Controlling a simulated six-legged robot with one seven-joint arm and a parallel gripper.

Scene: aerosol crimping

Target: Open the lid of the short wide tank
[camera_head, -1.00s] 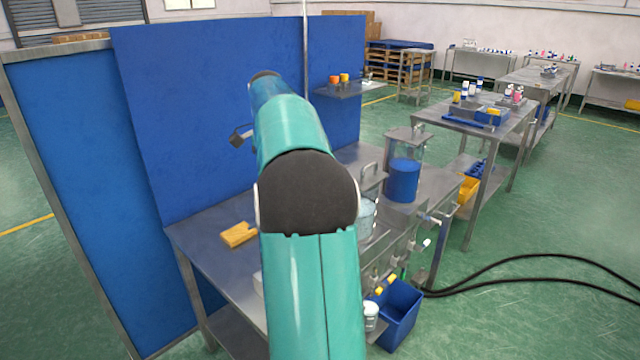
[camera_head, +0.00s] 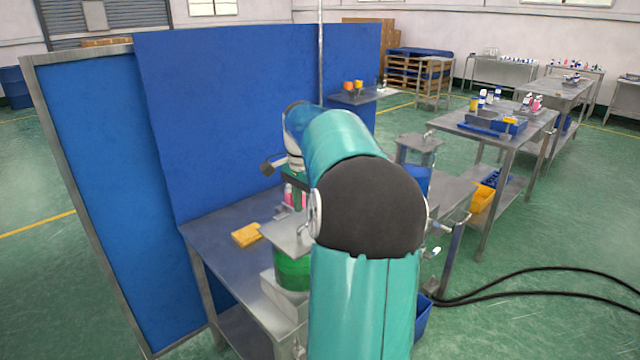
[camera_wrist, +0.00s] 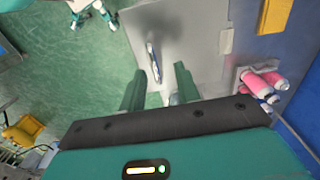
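The short wide tank (camera_head: 292,272) with green contents stands at the front of the near steel table in the head view, partly hidden by my arm. A flat square steel lid (camera_head: 284,238) covers it. In the wrist view a steel plate that looks like this lid (camera_wrist: 195,45) carries a slim upright handle (camera_wrist: 153,62). My gripper (camera_wrist: 158,85) is open and empty. Its two green fingers appear on either side of the handle's line, apart from it. How far above the lid they are I cannot tell.
A taller tank with blue contents (camera_head: 418,182) stands behind my arm. Pink bottles (camera_wrist: 262,82) stand close to the right of the gripper in the wrist view. A yellow block (camera_head: 246,235) lies on the table. A blue panel (camera_head: 240,110) bounds the table's back.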

